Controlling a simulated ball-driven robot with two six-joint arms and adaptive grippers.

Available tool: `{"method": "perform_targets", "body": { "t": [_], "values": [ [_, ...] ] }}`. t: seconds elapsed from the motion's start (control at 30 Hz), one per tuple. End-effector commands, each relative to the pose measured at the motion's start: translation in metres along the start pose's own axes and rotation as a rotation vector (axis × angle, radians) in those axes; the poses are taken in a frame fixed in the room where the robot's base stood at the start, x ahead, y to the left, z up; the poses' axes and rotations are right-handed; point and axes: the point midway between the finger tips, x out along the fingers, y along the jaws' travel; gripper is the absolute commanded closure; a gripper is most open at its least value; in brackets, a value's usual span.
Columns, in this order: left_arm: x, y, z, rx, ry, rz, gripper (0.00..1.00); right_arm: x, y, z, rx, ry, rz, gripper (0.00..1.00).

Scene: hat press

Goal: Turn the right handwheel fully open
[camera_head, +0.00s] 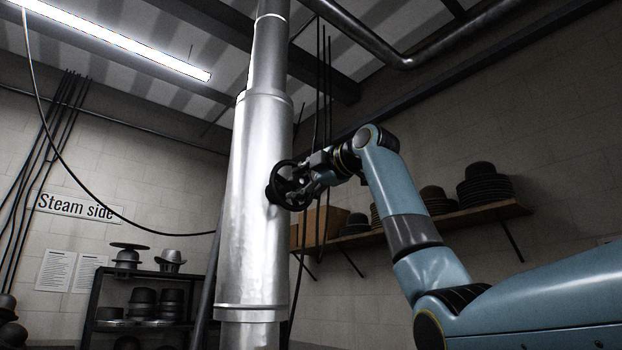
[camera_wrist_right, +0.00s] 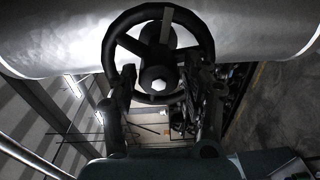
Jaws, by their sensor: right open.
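A dark spoked handwheel (camera_head: 279,184) sits on the side of a tall shiny metal column (camera_head: 260,190) in the head view. In the right wrist view the handwheel (camera_wrist_right: 157,76) shows its hub, spokes and round rim in front of the pale column. My right gripper (camera_head: 305,182) is at the wheel. In the right wrist view its open fingers (camera_wrist_right: 162,78) stand one on each side of the hub, overlapping the lower rim. I cannot tell whether they touch the rim. My left gripper is not in view.
A wall shelf (camera_head: 470,219) with hats is behind my right arm. A dark rack (camera_head: 95,305) with hats stands at the lower left, below a "Steam side" sign (camera_head: 75,206). Hanging cables (camera_head: 322,90) and an overhead pipe (camera_head: 400,55) are near the column.

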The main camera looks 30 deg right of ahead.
Motion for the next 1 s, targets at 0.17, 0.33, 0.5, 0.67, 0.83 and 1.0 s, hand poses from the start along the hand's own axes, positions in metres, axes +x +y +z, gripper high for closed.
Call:
{"method": "perform_targets", "body": {
  "t": [0.17, 0.33, 0.5, 0.67, 0.83, 1.0],
  "values": [
    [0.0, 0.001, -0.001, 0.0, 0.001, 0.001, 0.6, -0.032, 0.0, 0.001, -0.004, -0.003, 0.001, 0.51],
    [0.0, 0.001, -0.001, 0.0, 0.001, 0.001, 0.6, -0.071, 0.0, 0.002, -0.004, -0.004, 0.001, 0.51],
    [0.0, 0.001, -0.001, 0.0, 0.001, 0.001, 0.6, -0.1, -0.001, 0.001, -0.003, -0.003, -0.002, 0.51],
    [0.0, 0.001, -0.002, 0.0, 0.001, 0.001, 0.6, -0.112, -0.002, 0.0, -0.001, 0.0, -0.003, 0.51],
    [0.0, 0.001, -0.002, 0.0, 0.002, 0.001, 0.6, -0.114, -0.002, 0.0, 0.001, 0.0, -0.004, 0.51],
    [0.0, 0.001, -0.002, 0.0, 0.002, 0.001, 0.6, -0.114, -0.002, 0.0, 0.001, 0.0, -0.004, 0.51]
  ]
}}
